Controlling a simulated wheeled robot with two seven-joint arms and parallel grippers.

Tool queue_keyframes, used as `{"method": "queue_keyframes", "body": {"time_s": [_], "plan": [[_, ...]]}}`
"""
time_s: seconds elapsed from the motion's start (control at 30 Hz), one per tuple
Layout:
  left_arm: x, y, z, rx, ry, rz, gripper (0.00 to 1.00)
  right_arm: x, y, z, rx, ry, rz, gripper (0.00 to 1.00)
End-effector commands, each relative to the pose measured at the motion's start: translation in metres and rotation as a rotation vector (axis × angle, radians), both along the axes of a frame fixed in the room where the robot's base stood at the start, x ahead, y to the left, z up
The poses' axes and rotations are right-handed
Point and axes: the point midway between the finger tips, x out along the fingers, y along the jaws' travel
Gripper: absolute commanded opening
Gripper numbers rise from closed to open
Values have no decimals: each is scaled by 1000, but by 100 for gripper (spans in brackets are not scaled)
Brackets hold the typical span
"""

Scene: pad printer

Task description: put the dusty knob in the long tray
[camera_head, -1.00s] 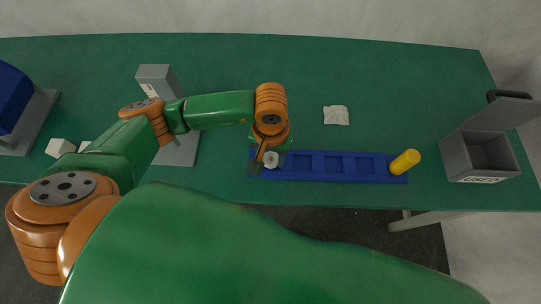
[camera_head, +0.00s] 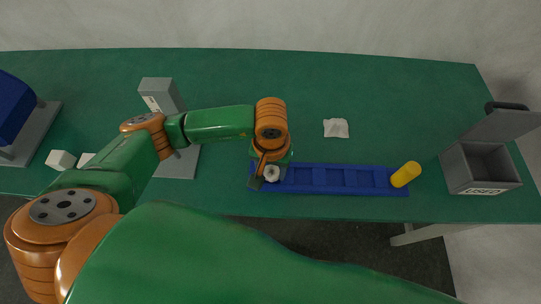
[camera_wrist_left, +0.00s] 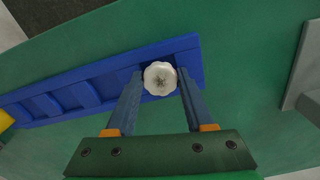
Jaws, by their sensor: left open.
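The long tray (camera_head: 350,178) is blue, divided into several compartments, and lies along the table's front edge. It also shows in the left wrist view (camera_wrist_left: 110,70). The knob (camera_wrist_left: 160,78) is whitish and scalloped, with dark specks on top. It sits at the tray's left end compartment in the head view (camera_head: 271,173). My left gripper (camera_wrist_left: 160,84) is over that end, open, with one finger on each side of the knob. I cannot tell whether the fingers touch it. My right gripper is not in view.
A grey open bin marked USED (camera_head: 482,172) is at the right. A white cloth (camera_head: 336,128) lies behind the tray. A grey device (camera_head: 165,100) and white blocks (camera_head: 61,159) are at the left.

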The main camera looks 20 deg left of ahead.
Motion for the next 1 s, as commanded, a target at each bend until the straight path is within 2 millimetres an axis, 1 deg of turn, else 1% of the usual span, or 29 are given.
{"method": "queue_keyframes", "body": {"time_s": [0.03,0.07,0.3,0.4,0.43,0.5,0.6,1.0], "plan": [[-6,0,5,3,20,-6,81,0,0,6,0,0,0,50],[-4,0,9,4,15,-6,81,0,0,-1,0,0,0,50],[-2,0,82,4,4,-7,81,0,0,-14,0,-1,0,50],[-2,1,105,6,5,-7,81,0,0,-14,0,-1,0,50],[-3,1,110,6,7,-7,81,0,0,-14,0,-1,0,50],[-3,0,118,5,7,-7,81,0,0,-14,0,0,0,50],[-4,0,122,5,9,-8,81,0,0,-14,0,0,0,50],[-4,0,123,5,9,-7,81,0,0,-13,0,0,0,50]]}}
